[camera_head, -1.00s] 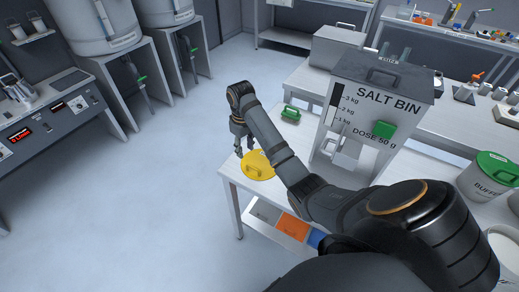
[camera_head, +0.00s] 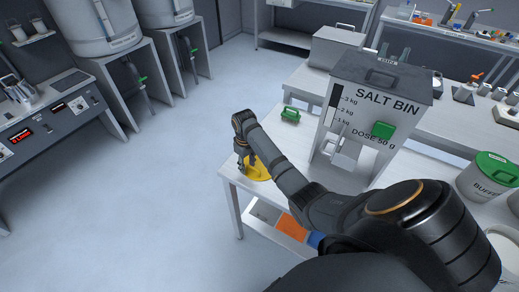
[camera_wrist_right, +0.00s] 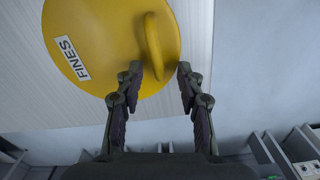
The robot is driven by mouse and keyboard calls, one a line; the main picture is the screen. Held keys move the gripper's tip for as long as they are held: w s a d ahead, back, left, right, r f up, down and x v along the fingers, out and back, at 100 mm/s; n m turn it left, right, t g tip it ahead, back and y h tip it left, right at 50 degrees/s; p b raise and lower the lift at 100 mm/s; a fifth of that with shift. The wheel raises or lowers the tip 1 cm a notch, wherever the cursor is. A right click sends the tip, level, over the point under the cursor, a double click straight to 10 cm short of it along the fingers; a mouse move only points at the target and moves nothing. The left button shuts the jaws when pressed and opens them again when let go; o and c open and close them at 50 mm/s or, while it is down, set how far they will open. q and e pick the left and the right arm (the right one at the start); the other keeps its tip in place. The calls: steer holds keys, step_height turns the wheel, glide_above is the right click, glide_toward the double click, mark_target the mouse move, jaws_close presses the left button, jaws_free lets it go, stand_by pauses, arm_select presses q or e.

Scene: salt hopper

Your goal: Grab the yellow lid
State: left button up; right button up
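The yellow lid (camera_head: 262,174) lies flat at the left corner of the white table in the head view, partly hidden by my right gripper. In the right wrist view the lid (camera_wrist_right: 95,35) shows a "FINES" label and a raised loop handle (camera_wrist_right: 153,47). My right gripper (camera_head: 247,172) is over the lid's left part. In the right wrist view my right gripper (camera_wrist_right: 160,75) is open, with the handle's near end in line with the gap between its fingertips. Whether the fingers touch the lid cannot be told. My left gripper is not in view.
A white bucket with a green lid (camera_head: 492,170) stands at the right. Open floor lies left of the table.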

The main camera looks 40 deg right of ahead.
steer(key=shift+f, duration=0.15)
steer(key=shift+c, duration=0.3)
jaws_close()
